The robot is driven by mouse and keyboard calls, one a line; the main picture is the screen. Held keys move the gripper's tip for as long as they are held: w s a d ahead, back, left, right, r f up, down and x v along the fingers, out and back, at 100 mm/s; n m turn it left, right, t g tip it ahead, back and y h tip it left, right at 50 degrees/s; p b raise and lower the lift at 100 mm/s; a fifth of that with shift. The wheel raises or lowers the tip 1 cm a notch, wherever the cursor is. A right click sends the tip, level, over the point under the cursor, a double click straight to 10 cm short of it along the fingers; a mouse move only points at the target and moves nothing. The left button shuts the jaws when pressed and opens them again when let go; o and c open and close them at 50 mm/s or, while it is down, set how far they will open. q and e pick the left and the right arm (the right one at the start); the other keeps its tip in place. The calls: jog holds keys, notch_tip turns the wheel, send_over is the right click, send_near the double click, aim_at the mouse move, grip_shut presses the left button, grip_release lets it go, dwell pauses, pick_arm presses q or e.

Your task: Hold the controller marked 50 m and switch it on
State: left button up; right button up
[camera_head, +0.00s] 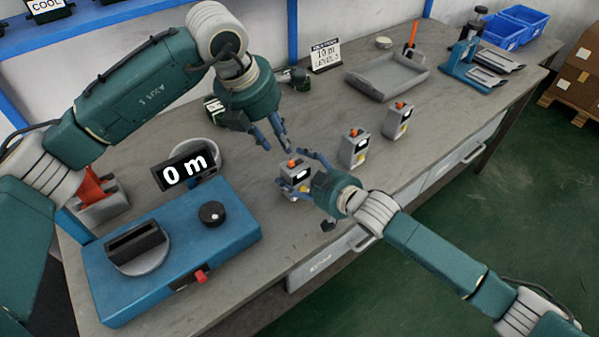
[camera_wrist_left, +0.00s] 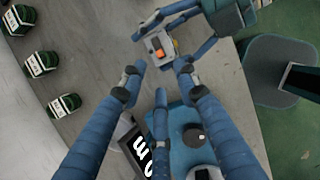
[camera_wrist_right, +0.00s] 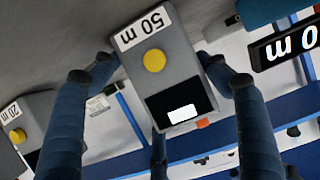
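The controller marked 50 m (camera_wrist_right: 155,65) is a grey box with a yellow round button and a dark panel, its label readable in the right wrist view. In the head view it (camera_head: 295,178) stands near the table's front edge with an orange switch on top. My right gripper (camera_head: 308,172) has its fingers on both sides of it and appears closed on it; the left wrist view also shows the controller (camera_wrist_left: 160,44) between those fingers. My left gripper (camera_head: 272,138) is open and empty, just above and behind the controller. Whether the controller touches the table is unclear.
Two similar controllers (camera_head: 355,147) (camera_head: 398,120) stand to the right; one marked 20 m (camera_wrist_right: 20,128) shows in the right wrist view. A blue machine (camera_head: 225,235) with a knob and a "0 m" display (camera_head: 186,172) stands left. A grey tray (camera_head: 388,76) lies behind.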

jog(key=shift+c, duration=1.4)
pick_arm(q)
jog(key=c, duration=0.4)
pick_arm(e)
jog(key=shift+c, duration=0.2)
pick_arm(q)
jog(key=shift+m+h, duration=0.4)
jog(key=s+a, duration=0.1)
jog(key=a, duration=0.1)
jog(key=s+a, duration=0.3)
jog(key=a, duration=0.1)
jog(key=shift+s+a+r, duration=0.15)
jog(key=shift+s, duration=0.1)
grip_shut()
jog(key=shift+w, duration=0.1)
send_near(285, 173)
notch_tip(285, 173, down, 5)
jog(key=s+a, duration=0.1)
jog(key=a, duration=0.1)
jog(key=shift+w+d, duration=0.6)
jog(key=shift+d, duration=0.35)
jog(key=shift+w+d, duration=0.6)
jog(key=shift+d, duration=0.35)
